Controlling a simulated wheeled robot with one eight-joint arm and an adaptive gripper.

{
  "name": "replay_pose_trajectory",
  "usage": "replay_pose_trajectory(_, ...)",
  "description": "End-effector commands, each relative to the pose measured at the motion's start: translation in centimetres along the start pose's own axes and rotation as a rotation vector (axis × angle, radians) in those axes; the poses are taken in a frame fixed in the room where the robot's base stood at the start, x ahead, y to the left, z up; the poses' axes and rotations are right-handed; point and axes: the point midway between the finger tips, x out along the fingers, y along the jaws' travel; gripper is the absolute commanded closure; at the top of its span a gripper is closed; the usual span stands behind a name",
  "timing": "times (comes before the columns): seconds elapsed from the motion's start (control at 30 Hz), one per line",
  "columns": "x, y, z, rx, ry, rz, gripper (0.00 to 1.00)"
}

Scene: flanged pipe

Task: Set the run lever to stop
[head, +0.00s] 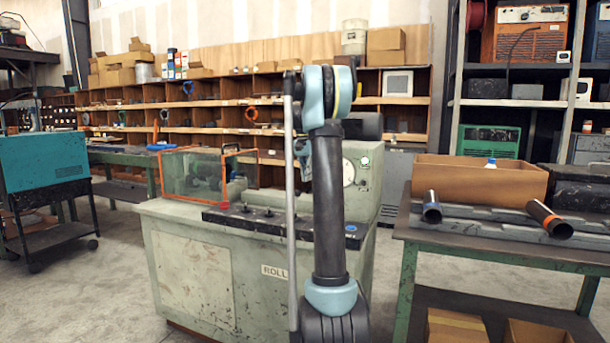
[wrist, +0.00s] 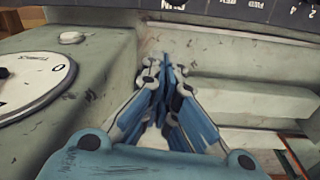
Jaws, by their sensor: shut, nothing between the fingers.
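The pale green machine (head: 195,265), marked "ROLL", stands in front of me in the head view. Its dark control strip (head: 240,217) carries several small levers (head: 268,211) and a red button (head: 224,206). I cannot tell which one is the run lever; my arm hides part of the strip. In the wrist view, upside-down lettering, including what looks like "RUN", shows on the dark strip (wrist: 235,10) at the top edge; no lever is clear there. My gripper (wrist: 165,68) is shut and empty, over the machine's pale top, short of the strip. In the head view it is largely hidden behind my arm.
A white dial (wrist: 30,85) and a pale knob (wrist: 71,37) are left of my gripper in the wrist view. An orange-framed clear guard (head: 195,174) stands on the machine's left. A bench (head: 500,250) with pipes is at the right.

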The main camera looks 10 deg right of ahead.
Motion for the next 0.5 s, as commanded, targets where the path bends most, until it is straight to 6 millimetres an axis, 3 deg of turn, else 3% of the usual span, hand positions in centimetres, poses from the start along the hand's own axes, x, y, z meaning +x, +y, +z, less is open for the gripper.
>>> replay_pose_trajectory(0.33,6.2,0.0,0.0,0.0,0.0,0.0,1.0)
replay_pose_trajectory(0.5,5.2,0.1,2.3,-0.001,0.0,0.0,1.0)
